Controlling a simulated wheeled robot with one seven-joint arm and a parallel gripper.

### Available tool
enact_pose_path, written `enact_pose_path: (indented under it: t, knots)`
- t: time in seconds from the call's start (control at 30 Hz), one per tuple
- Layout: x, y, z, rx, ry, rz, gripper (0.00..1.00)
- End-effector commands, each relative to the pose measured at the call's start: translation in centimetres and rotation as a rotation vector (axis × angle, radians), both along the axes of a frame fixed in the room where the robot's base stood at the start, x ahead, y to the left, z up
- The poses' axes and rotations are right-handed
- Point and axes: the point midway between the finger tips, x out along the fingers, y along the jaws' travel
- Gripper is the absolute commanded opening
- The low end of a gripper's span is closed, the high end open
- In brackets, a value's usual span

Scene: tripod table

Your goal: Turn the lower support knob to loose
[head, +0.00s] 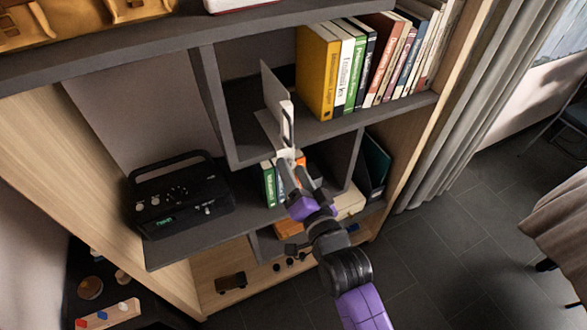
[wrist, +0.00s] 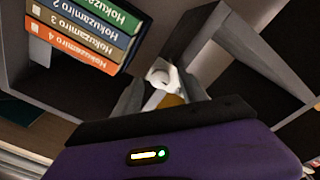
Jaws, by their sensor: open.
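A white knob-like part (wrist: 160,76) shows between the fingertips of my gripper (wrist: 163,88) in the wrist view; I take it for the lower support knob. My fingers are spread on either side of it, and I cannot tell whether they touch it. In the head view, my gripper (head: 291,168) is at a white piece (head: 286,154) just below a shelf edge. Above it stands a thin grey-white upright plate with a slot (head: 287,120). My gripper partly hides the knob, and its turn position cannot be read.
A shelf board (head: 330,128) carries a row of books (head: 328,75) right of the plate. A black radio (head: 180,200) sits on the lower left shelf. Grey dividers (head: 215,105) bound the compartments.

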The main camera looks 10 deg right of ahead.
Motion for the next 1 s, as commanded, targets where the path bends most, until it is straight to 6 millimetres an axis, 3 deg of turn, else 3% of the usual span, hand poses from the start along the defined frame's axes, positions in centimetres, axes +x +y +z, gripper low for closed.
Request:
enact_pose_path:
  t: [0.27, 0.53, 1.0]
  knots:
    - [0.22, 0.05, 0.01, -0.001, -0.001, -0.001, 0.49]
    - [0.21, 0.04, 0.00, -0.001, 0.000, 0.000, 0.00]
    - [0.18, 0.09, -0.25, -0.081, -0.027, 0.001, 0.00]
